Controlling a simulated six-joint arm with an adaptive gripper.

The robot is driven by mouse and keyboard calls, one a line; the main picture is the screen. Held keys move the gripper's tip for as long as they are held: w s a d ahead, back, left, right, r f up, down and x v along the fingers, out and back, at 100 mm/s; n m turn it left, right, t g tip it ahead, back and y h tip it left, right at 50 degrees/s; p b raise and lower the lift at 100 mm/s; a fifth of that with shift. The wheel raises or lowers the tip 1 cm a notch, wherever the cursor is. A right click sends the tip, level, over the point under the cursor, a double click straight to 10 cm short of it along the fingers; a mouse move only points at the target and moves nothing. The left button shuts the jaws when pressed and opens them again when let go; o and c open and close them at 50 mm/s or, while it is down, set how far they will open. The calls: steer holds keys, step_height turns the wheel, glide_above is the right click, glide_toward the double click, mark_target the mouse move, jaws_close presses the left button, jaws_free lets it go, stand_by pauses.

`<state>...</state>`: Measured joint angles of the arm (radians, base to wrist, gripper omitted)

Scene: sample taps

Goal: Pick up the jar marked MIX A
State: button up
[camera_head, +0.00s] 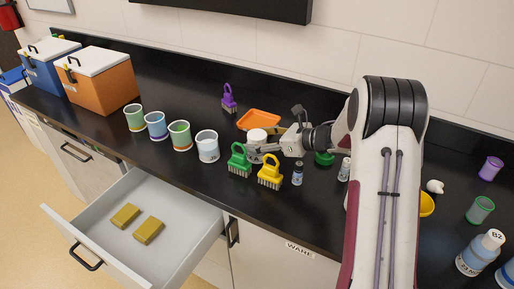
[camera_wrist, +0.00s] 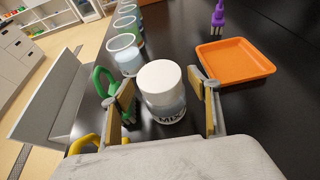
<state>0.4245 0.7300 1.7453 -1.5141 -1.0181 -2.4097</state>
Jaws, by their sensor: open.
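In the wrist view my gripper (camera_wrist: 165,103) is open, with one tan-padded finger on each side of the jar. The right finger looks close to the jar; whether it touches cannot be told.
A green brush (camera_head: 239,160) and a yellow brush (camera_head: 270,172) stand close by in front. An orange tray (camera_head: 259,119) lies behind, near a purple brush (camera_head: 229,99). An open drawer (camera_head: 182,247) holds two yellow blocks.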

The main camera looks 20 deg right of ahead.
stand_by(0.4)
steer(key=c, duration=1.2)
steer(key=shift+r, duration=5.05)
